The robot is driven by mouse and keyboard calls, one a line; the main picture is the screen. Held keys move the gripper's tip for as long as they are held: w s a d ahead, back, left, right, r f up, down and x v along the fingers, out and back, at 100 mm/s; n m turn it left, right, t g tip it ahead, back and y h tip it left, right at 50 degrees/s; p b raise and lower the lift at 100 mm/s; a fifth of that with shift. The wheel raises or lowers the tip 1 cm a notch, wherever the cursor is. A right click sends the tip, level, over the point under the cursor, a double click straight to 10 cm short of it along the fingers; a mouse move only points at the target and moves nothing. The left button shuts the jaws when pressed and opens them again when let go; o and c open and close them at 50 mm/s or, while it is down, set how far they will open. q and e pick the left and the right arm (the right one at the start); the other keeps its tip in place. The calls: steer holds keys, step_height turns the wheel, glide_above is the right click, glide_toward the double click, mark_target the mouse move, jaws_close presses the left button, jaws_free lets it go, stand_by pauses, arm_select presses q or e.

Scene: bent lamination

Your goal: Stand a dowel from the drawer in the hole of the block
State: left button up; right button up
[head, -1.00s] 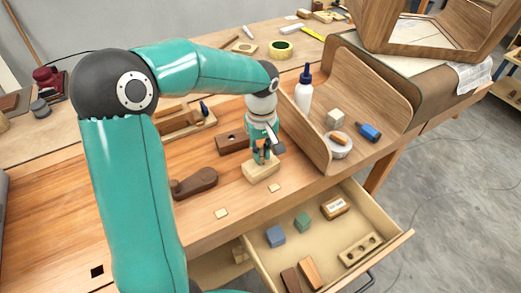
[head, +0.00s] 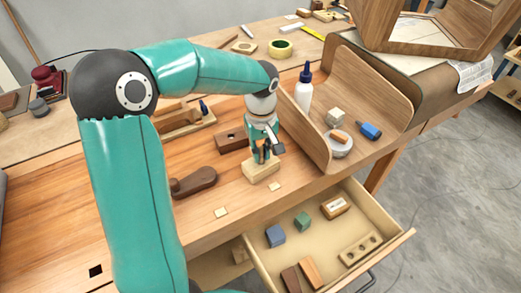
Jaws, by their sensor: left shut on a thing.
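My left gripper (head: 262,152) points down over a pale wooden block (head: 261,171) on the bench and is shut on a dowel. The dowel is mostly hidden by the fingers; I cannot tell how far it is in the block's hole. The fingertips are just above the block's top. A darker brown block with a round hole (head: 232,138) lies just behind and to the left. The open drawer (head: 397,240) below the bench front holds several small blocks and a pale strip with holes (head: 360,249). My right gripper is not in view.
A dark brown tool (head: 194,182) lies to the left. The bench's front left is mostly clear.

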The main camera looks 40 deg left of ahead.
arm_select(q)
steer(key=shift+f+b, duration=0.5)
steer(key=shift+f, duration=0.1)
stand_by(0.5)
steer(key=o, duration=0.8)
steer(key=shift+o, duration=0.4)
steer(key=o, duration=0.3)
steer(key=shift+r+p, duration=3.1)
steer(key=shift+r, duration=0.95)
